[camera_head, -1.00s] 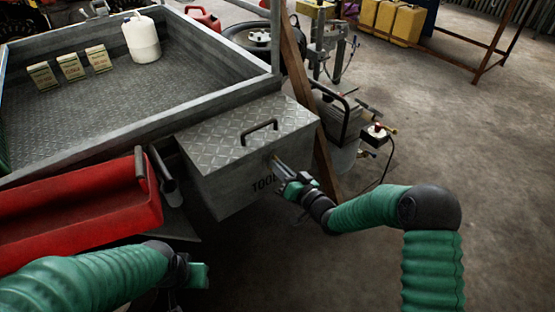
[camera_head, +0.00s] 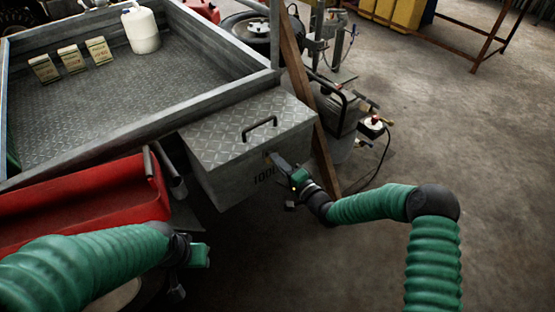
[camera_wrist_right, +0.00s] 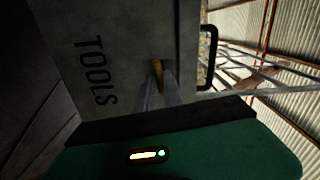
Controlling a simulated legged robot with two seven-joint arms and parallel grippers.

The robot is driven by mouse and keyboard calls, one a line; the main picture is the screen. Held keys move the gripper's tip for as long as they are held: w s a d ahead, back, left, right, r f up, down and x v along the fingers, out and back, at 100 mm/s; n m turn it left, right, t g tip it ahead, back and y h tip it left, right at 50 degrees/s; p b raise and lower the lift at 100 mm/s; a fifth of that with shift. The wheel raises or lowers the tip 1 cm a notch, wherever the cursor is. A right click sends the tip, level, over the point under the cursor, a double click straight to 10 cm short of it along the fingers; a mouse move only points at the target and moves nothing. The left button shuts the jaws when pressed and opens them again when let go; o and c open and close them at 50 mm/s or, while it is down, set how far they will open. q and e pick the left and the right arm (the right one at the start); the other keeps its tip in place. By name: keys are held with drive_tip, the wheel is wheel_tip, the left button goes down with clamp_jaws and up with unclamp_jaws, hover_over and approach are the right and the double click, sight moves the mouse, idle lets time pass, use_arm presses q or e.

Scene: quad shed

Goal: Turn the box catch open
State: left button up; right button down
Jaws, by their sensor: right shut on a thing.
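The grey metal toolbox (camera_head: 225,165) has a checker-plate lid with a black handle (camera_head: 259,129) and the word TOOLS on its front. My right gripper (camera_head: 280,162) is at the front face, just under the lid edge. In the right wrist view, its fingers (camera_wrist_right: 158,92) are closed on the small brass-coloured catch (camera_wrist_right: 157,72), beside the TOOLS lettering; the fingers partly hide it. The lid is down. My left gripper (camera_head: 198,256) is at the lower left, in front of the red tray and away from the box; its fingers are not clear.
A red tray (camera_head: 140,190) lies left of the box. The trailer bed behind holds a white jug (camera_head: 141,32) and several small cartons (camera_head: 71,59). A rusty post (camera_head: 318,150) and a pressure-washer-like machine (camera_head: 345,115) stand right of the box. Floor at right is clear.

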drive_tip(key=shift+w+d+f+m, duration=0.1)
drive_tip(key=shift+d+f+m, duration=0.1)
drive_tip(key=shift+m, duration=0.7)
drive_tip(key=c, duration=1.5)
unclamp_jaws()
drive_tip(key=p+v, duration=0.5)
drive_tip(key=v, duration=1.2)
drive_tip(key=shift+w+a, duration=0.1)
